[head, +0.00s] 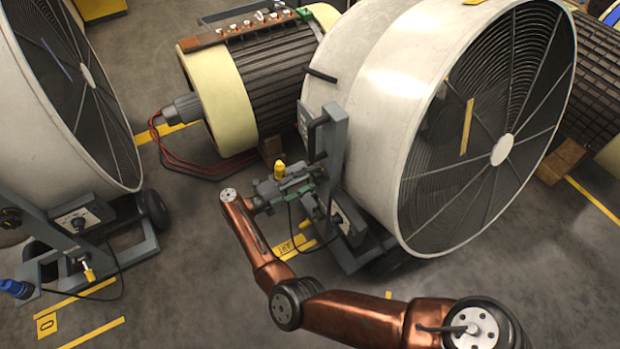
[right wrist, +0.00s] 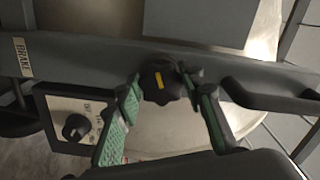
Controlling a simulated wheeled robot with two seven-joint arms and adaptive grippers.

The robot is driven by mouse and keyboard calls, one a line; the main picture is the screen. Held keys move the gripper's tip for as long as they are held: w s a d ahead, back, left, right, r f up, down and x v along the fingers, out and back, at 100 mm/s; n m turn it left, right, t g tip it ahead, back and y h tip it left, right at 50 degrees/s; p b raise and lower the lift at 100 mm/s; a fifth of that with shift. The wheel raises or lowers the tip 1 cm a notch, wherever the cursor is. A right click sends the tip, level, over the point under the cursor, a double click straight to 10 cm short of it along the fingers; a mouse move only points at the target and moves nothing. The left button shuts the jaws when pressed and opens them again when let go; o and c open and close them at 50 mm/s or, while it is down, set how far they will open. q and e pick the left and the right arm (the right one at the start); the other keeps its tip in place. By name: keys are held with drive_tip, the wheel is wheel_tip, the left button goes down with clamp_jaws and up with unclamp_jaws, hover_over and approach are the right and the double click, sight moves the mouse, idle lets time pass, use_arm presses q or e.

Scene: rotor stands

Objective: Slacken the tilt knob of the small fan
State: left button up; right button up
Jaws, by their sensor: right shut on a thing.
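A white drum fan (head: 385,100) with a dark grille stands on a grey wheeled frame (head: 334,150). My right gripper (head: 316,178) reaches this frame's upright from the left. In the right wrist view, a black lobed knob (right wrist: 158,83) with a yellow mark sits on the grey frame bar (right wrist: 100,66). The green-padded fingers of my right gripper (right wrist: 162,82) are shut on the knob, one on each side. In the head view the gripper hides the knob. Another drum fan (head: 35,90) stands at the left, partly cut off. My left gripper is not in view.
A ribbed motor (head: 270,80) with red cables stands behind the gripper. In the right wrist view, a switch box (right wrist: 62,112) with a dial lies left of the fingers, and a dark handle (right wrist: 265,98) lies right. Floor between the fans is mostly clear.

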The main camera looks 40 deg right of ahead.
drive_tip(key=shift+s+a+f, duration=0.1)
drive_tip(key=shift+s+f, duration=0.15)
drive_tip(key=shift+f, duration=0.05)
drive_tip(key=o, duration=1.1)
drive_tip(key=shift+r, duration=0.15)
drive_tip(key=shift+o, duration=0.3)
drive_tip(key=shift+w+r, duration=0.1)
drive_tip(key=v, duration=0.7)
drive_tip(key=shift+a, duration=0.2)
drive_tip(key=shift+w, duration=0.1)
